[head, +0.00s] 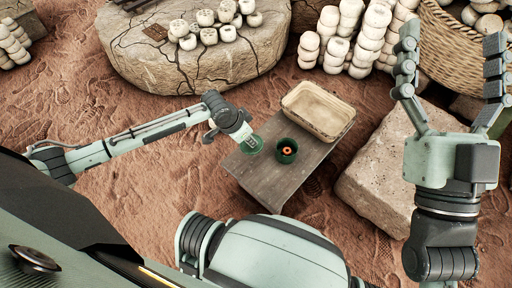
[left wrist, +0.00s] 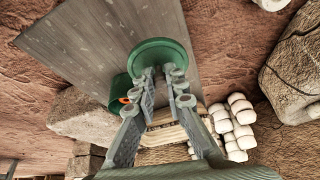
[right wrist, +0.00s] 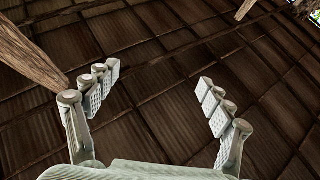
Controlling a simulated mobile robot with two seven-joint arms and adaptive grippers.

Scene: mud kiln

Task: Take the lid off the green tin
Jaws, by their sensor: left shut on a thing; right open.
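The green tin (head: 286,152) stands open on a small wooden table, with an orange ring-like thing inside. In the left wrist view the tin (left wrist: 119,92) is partly hidden by the lid and a finger. The round green lid (head: 254,146) is off the tin, to its left. My left gripper (head: 246,139) is shut on the lid, which also shows in the left wrist view (left wrist: 158,50). I cannot tell how high the lid is above the table. My right gripper (head: 450,75) is open and empty, raised at the right; the right wrist view shows its spread fingers (right wrist: 158,78).
The wooden table (head: 247,181) also bears a shallow tan tray (head: 341,122) behind the tin. The table's front left is bare. A stone block (head: 370,190) stands right of it. A large cracked stone slab (head: 150,70) with white pots lies behind; a wicker basket (head: 455,45) is at the back right.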

